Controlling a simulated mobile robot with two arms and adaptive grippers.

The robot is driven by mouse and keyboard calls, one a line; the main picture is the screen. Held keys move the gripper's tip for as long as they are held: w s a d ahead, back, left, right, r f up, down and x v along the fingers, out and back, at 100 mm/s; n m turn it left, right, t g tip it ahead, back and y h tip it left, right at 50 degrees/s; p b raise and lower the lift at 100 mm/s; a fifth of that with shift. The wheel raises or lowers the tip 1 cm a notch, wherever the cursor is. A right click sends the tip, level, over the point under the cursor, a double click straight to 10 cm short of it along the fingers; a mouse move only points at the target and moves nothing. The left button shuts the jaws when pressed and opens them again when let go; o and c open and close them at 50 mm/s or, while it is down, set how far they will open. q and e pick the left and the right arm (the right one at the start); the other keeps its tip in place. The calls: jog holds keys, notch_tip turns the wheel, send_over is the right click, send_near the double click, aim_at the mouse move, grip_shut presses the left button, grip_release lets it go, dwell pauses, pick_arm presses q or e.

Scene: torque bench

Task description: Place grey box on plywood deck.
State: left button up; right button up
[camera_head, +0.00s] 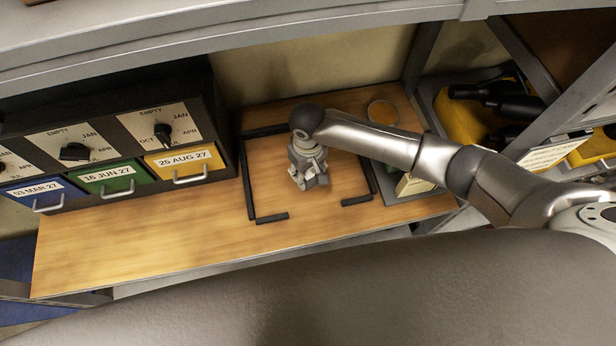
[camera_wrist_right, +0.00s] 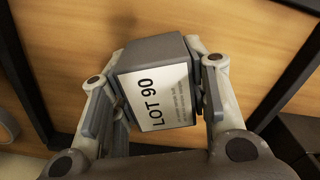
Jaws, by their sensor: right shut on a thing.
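The grey box (camera_wrist_right: 152,52) with a white "LOT 90" label sits between the fingers of my right gripper (camera_wrist_right: 155,74) in the wrist view. The fingers are shut on its two sides. In the head view my right gripper (camera_head: 312,180) points down over the plywood deck (camera_head: 160,225), inside an outline of black strips (camera_head: 248,185). The box is largely hidden by the gripper there. I cannot tell whether the box touches the deck. My left gripper is not in view.
A cabinet with dials and blue, green and yellow drawers (camera_head: 185,165) stands at the left. A round disc (camera_head: 382,111) lies behind the outline. A grey tray with yellow and black items (camera_head: 460,118) is at the right. The deck's front left is clear.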

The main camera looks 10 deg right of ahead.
jog(key=shift+w+f+b, duration=0.15)
jog(key=shift+f+b, duration=0.2)
jog(key=shift+f, duration=0.4)
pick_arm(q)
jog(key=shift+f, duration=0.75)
pick_arm(e)
jog(key=shift+r, duration=0.1)
jog(key=o, duration=1.3)
jog(key=shift+c, duration=0.2)
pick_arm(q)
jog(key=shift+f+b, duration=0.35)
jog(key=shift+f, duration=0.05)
pick_arm(e)
notch_tip(320, 180, up, 12)
jog(key=shift+r, duration=0.1)
